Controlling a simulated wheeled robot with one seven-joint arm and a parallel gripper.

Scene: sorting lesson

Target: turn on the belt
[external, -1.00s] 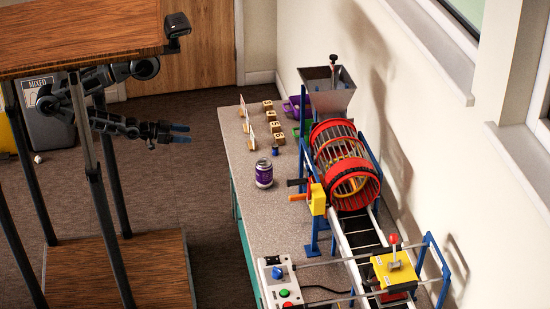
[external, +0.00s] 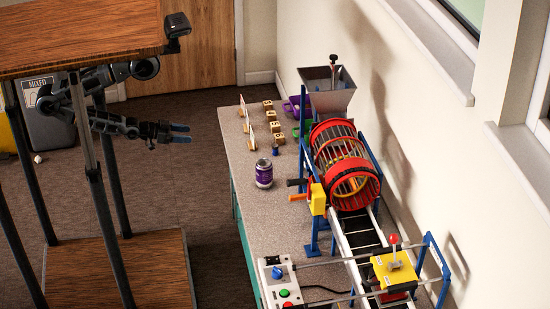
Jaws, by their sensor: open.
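The belt (external: 359,238) is a dark strip between pale rails, running from under the red drum toward the front of the bench. A control box (external: 276,283) sits at the bench's front left. It has a blue knob (external: 277,272), a green button (external: 285,292) and a red button lower down, partly cut off by the picture's edge. My gripper (external: 186,133) is open and empty, with blue fingertips. It hangs in the air left of the bench, well away from the control box.
The red drum (external: 346,165) stands above the belt with a crank beside it. A purple can (external: 264,173) and several small wooden blocks (external: 275,127) stand on the bench (external: 240,170). A yellow block with a red-topped lever (external: 394,268) spans the belt. The floor between me and the bench is clear.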

